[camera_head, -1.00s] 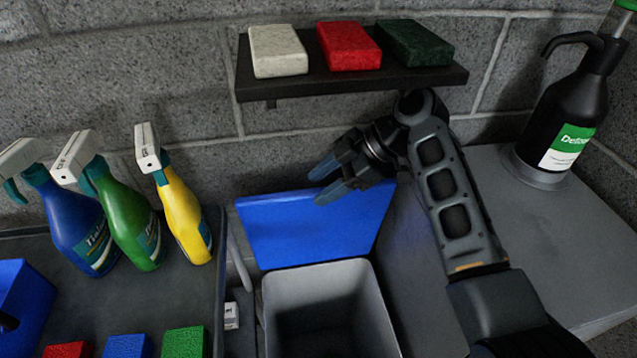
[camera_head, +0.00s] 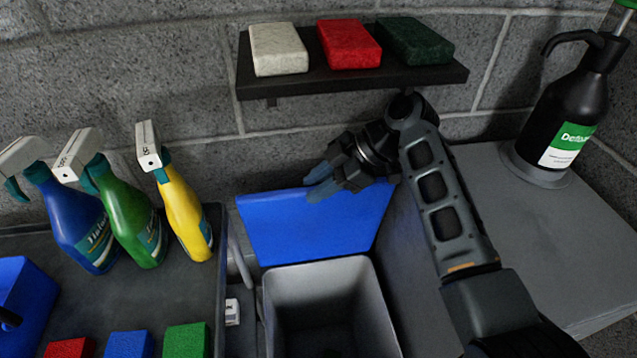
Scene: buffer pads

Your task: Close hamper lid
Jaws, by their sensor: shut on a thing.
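The hamper (camera_head: 372,290) is a grey open-topped bin at the bottom middle of the head view. Its blue lid (camera_head: 310,230) stands raised behind the opening, leaning back toward the wall. My gripper (camera_head: 318,184) is at the lid's upper edge, right of its middle, with the fingers pointing left. It is shut on the lid at that edge; the exact contact is partly hidden by the fingers. The hamper's inside looks dark, and its lower part is cut off by the frame.
A black shelf (camera_head: 350,80) with white, red and dark green pads hangs above my gripper. Spray bottles (camera_head: 185,218) stand on a dark table (camera_head: 190,290) at left. A grey counter (camera_head: 540,220) with a black pump bottle (camera_head: 570,125) is at right. Small coloured pads lie at lower left.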

